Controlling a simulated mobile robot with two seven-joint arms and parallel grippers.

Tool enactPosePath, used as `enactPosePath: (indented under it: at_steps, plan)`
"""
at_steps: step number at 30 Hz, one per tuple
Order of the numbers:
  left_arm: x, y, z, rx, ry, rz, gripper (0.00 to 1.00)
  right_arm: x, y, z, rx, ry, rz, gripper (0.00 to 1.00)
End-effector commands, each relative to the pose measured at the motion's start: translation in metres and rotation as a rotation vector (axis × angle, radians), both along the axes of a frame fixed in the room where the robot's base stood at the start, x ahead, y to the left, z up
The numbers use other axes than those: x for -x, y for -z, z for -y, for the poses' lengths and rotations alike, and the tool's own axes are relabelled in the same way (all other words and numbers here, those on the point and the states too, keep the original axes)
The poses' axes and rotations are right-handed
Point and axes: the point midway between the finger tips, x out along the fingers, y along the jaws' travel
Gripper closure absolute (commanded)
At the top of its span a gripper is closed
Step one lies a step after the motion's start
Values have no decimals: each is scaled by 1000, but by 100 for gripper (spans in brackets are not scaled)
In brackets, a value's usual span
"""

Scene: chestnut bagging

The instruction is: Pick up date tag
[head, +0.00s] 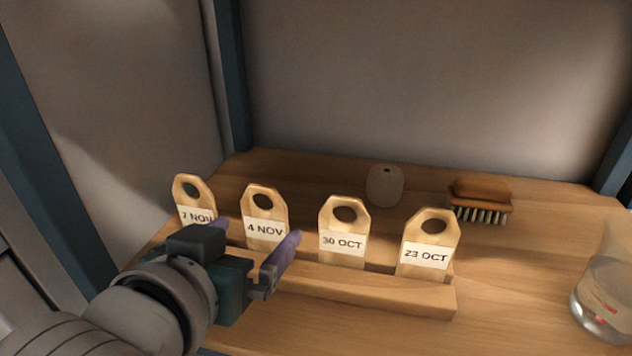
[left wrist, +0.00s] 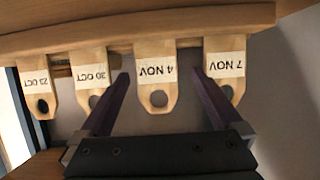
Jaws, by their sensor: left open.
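Several wooden date tags with holes stand upright in a slotted wooden rack (head: 370,285). From left to right in the head view they are the 7 NOV tag (head: 192,193), the 4 NOV tag (head: 264,207), the 30 OCT tag (head: 343,222) and the 23 OCT tag (head: 430,235). My left gripper (head: 240,240) is open in front of the 4 NOV tag. In the left wrist view its purple fingers (left wrist: 160,90) lie on either side of the 4 NOV tag (left wrist: 155,92), with nothing held. The left finger overlaps the edge of the 7 NOV tag in the head view.
A wooden brush (head: 480,200) lies at the back right on the wooden shelf (head: 540,250). A pale rounded object (head: 385,186) stands behind the rack. A clear glass container (head: 604,300) is at the right edge.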

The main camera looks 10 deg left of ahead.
Motion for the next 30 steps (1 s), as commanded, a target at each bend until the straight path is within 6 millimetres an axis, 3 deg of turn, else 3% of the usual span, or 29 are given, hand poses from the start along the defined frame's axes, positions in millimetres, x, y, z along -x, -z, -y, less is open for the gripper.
enactPosePath:
  at_steps: [16, 26, 30]
  plan:
    - [-57, 30, 7, -1, 0, 0, 0, 0, 18, 4, 13, -7, 0, 50]
    - [-63, 32, 7, 0, 0, -3, 0, 0, 18, 2, 8, -4, 1, 50]
    - [-63, 32, 7, 0, 0, -3, 16, 0, 18, 2, 6, -2, 2, 50]
